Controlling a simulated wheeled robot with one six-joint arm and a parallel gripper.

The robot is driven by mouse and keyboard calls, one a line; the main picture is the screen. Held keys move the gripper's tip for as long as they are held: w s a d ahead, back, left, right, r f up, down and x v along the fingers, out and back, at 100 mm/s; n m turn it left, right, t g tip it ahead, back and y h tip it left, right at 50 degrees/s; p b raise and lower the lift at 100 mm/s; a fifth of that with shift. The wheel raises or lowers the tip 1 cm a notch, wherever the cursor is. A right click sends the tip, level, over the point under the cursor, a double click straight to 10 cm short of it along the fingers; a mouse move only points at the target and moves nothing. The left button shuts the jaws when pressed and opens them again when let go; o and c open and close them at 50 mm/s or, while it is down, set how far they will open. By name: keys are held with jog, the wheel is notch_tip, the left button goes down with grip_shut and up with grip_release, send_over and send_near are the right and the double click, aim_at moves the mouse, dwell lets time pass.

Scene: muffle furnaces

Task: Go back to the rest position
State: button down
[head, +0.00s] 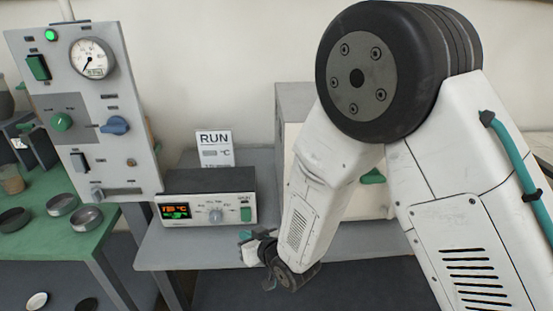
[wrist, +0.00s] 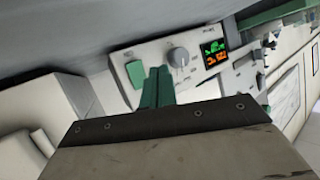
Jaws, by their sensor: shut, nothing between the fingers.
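My gripper (head: 246,242) is low at the front of the grey table, just below the controller box (head: 208,182) in the head view. In the wrist view the two green fingers (wrist: 158,86) are together with nothing between them. They point toward the controller's front panel (wrist: 165,58), between its green switch (wrist: 135,73) and its grey knob (wrist: 178,55). I cannot tell whether the fingertips touch the panel. The controller's lit display (head: 175,211) shows orange and green figures. My arm hides much of the furnace (head: 292,100) behind it.
A RUN sign (head: 213,148) stands behind the controller. A tall grey panel (head: 85,120) with a gauge and knobs stands at the left. A green bench (head: 60,245) there holds several round dishes. The grey table (head: 165,250) has bare room at its left front.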

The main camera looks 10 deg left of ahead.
jog(key=w+d+r+m+g+h, duration=0.15)
jog(key=d+r+h, duration=0.25)
jog(key=d+r, duration=0.65)
jog(key=w+d+r+m+h, duration=0.1)
jog(key=d+r+m+h, duration=0.15)
jog(key=d+r, duration=0.75)
jog(key=s+d+r+m+g+h, duration=0.2)
jog(key=s+d+r+g, duration=0.1)
jog(key=s+d, duration=0.8)
jog(key=s+d+r+m+g+h, duration=0.1)
jog(key=s+d+r+m+g, duration=0.1)
jog(key=s+d, duration=1)
jog(key=s+r+g, duration=0.1)
jog(key=s, duration=0.2)
jog(key=shift+s+r+h, duration=0.35)
jog(key=shift+s, duration=0.05)
